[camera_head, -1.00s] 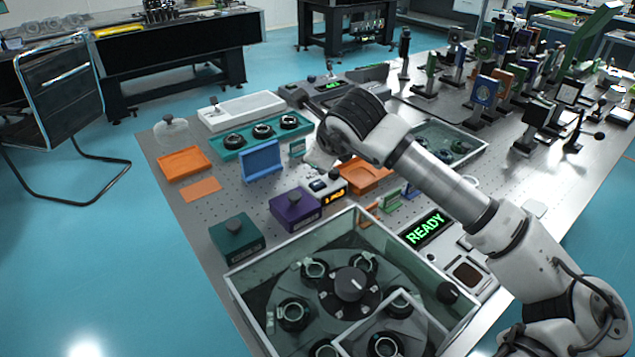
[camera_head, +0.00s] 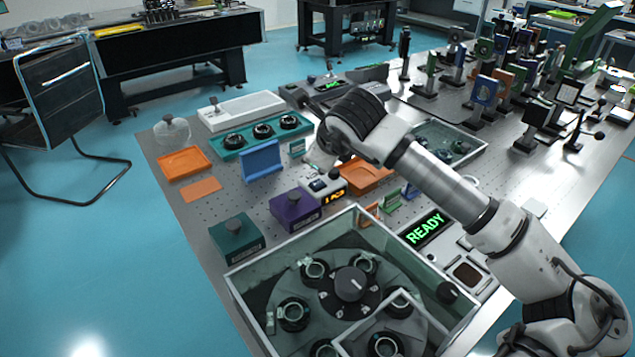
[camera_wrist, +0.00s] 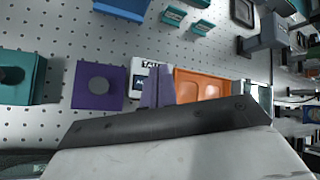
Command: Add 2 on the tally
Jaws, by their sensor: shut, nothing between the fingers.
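The tally (camera_head: 333,195) is a small pale box with a lit orange display, standing on the table between a purple box and an orange tray. I cannot read its digits surely. In the wrist view the tally (camera_wrist: 143,68) shows its "TALLY" lettering, partly hidden behind my fingers. My gripper (camera_wrist: 157,78) is shut and empty, with its fingertips over the tally's right part. In the head view my gripper (camera_head: 320,164) hangs just above and behind the tally, mostly covered by my wrist. Contact with the tally cannot be told.
The purple box (camera_head: 296,210) stands left of the tally, and the orange tray (camera_head: 369,176) lies right of it. A teal box (camera_head: 236,238) and a clear-walled carousel case (camera_head: 247,290) stand nearer. A READY display (camera_head: 426,229) lies to the right.

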